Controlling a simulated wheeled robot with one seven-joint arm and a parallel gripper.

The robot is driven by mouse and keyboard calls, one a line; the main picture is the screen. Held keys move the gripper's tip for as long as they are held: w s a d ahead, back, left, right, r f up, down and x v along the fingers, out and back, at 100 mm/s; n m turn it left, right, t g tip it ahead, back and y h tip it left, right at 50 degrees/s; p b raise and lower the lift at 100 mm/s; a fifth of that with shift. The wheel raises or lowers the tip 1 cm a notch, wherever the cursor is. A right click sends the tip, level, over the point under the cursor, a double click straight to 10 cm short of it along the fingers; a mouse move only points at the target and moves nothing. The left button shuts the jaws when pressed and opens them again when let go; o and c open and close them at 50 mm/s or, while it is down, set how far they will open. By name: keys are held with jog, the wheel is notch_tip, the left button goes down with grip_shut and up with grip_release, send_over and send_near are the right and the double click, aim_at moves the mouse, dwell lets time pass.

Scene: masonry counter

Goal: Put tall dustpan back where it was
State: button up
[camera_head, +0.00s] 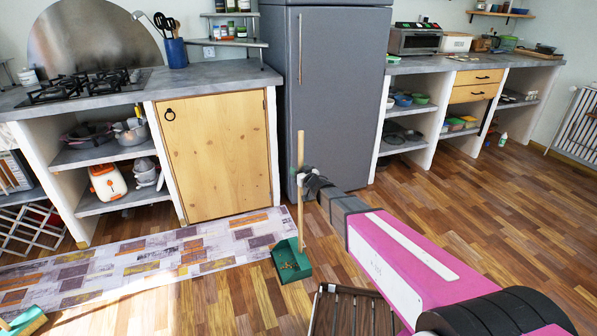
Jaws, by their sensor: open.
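The tall dustpan has a green pan (291,261) with small brown bits in it and a long upright wooden handle (300,150). The pan is at the floor, by the right end of the patterned rug, in front of the fridge. My gripper (304,178) is open at the middle of the handle, with its fingertips beside or around the wood. I cannot tell whether they touch it.
A grey fridge (337,90) and a wooden cabinet door (216,155) stand behind. A slatted wooden piece (345,312) is low in front. A green brush-like item (25,321) lies at bottom left. The wooden floor (500,225) at right is clear.

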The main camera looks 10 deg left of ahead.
jog(key=v, duration=1.2)
jog(key=s+d+f+m+g+h, duration=0.15)
jog(key=d+m+h, duration=0.35)
jog(key=d, duration=0.6)
jog(key=d+f+m+g+h, duration=0.1)
jog(key=d+f+m+h, duration=0.1)
jog(key=d+h, duration=0.75)
jog(key=s+d+g+y, duration=0.1)
jog(key=s+d+g, duration=0.4)
jog(key=s, duration=0.4)
jog(key=s+d+m+g+y, duration=0.1)
jog(key=s+d+g, duration=0.4)
jog(key=s+d, duration=0.2)
jog(key=shift+s+m+g, duration=0.3)
jog(key=shift+s+g, duration=0.05)
jog(key=shift+s, duration=0.85)
jog(key=shift+d, duration=0.15)
